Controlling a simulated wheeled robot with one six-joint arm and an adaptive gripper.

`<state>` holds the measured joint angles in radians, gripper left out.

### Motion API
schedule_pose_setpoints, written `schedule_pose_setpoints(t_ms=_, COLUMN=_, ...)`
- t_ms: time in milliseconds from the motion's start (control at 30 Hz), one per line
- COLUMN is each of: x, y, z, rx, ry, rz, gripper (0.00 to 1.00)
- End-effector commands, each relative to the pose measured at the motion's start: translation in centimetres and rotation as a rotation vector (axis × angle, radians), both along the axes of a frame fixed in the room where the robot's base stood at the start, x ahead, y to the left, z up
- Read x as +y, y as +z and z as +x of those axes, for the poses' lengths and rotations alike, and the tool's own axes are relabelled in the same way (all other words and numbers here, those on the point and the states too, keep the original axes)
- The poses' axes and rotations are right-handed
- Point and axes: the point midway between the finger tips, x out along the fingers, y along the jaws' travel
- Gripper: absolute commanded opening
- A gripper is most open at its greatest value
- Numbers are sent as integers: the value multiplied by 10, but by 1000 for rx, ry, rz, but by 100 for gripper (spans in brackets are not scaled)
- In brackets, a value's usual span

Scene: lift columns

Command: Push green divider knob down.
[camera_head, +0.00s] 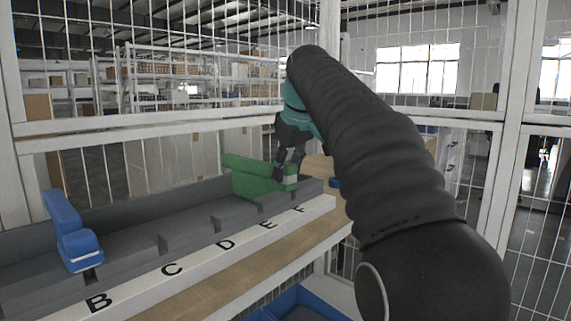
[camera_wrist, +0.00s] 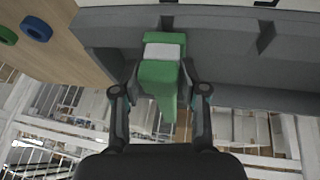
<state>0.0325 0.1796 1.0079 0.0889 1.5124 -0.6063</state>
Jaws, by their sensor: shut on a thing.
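The green divider (camera_head: 257,181) sits on the grey slotted rail (camera_head: 200,222), near the letters E and F at the rail's right part. Its light grey knob (camera_head: 291,173) is at the front end. My gripper (camera_head: 287,172) is at this front end, with its fingers pointing down. In the wrist view the green divider (camera_wrist: 160,80) lies between the two fingers of my gripper (camera_wrist: 160,95), with the pale knob band (camera_wrist: 163,51) just beyond them. The gripper is shut on the divider. Finger contact is partly hidden.
A blue divider (camera_head: 75,235) sits at the rail's left, near B. A white strip with letters (camera_head: 190,272) runs along the front edge, beside a wooden surface (camera_head: 235,285). Blue and green rings (camera_wrist: 37,29) show in the wrist view. Mesh fencing stands behind.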

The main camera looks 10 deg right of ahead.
Motion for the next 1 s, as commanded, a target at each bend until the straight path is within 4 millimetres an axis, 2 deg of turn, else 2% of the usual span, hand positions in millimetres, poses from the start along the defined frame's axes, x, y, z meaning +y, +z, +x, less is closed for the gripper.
schedule_pose_setpoints(t_ms=567, x=-1, y=-18, z=0, rx=9, ry=-2, rz=0, gripper=21)
schedule_pose_setpoints(t_ms=667, x=-1, y=-23, z=0, rx=14, ry=-3, rz=-1, gripper=24)
schedule_pose_setpoints(t_ms=833, x=-3, y=-29, z=0, rx=16, ry=-4, rz=-3, gripper=35)
schedule_pose_setpoints(t_ms=1000, x=-4, y=-28, z=1, rx=14, ry=-7, rz=-4, gripper=37)
